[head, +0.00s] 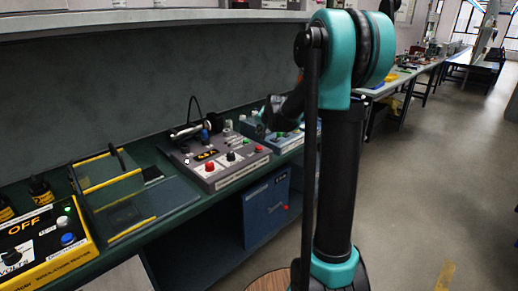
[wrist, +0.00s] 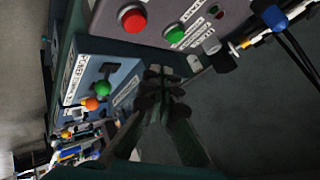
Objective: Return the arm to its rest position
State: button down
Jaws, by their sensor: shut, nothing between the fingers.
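My arm stands upright at the centre right of the head view, with a teal elbow at the top. Part of my gripper (head: 284,114) shows as a dark shape left of the arm, over the bench near the control boxes. In the wrist view, the fingers of my gripper (wrist: 162,84) are together and empty. The grey control box (wrist: 165,18) with red and green buttons lies beyond them, and I see no contact with it. The arm column hides part of the bench behind it.
The grey control box (head: 213,158) and a blue-grey box (head: 272,136) stand on the green bench. A clear-lidded frame with yellow bars (head: 128,192) and a yellow OFF box (head: 45,245) are at left. Open floor (head: 430,170) lies at right.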

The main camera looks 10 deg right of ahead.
dwell(0.4)
jog(key=s+d+f+n+g, duration=0.1)
jog(key=s+f, duration=0.3)
jog(key=s, duration=0.9)
jog(key=s+d+f+n+g+h, duration=0.1)
jog(key=s+f, duration=0.4)
jog(key=s, duration=0.9)
jog(key=s+d+f+n+g+h, duration=0.1)
jog(key=s+f+n, duration=0.3)
jog(key=s, duration=1)
jog(key=shift+d+f+n+g, duration=0.3)
jog(key=shift+d+f+g, duration=0.2)
jog(key=shift+g, duration=0.4)
jog(key=shift+w, duration=0.1)
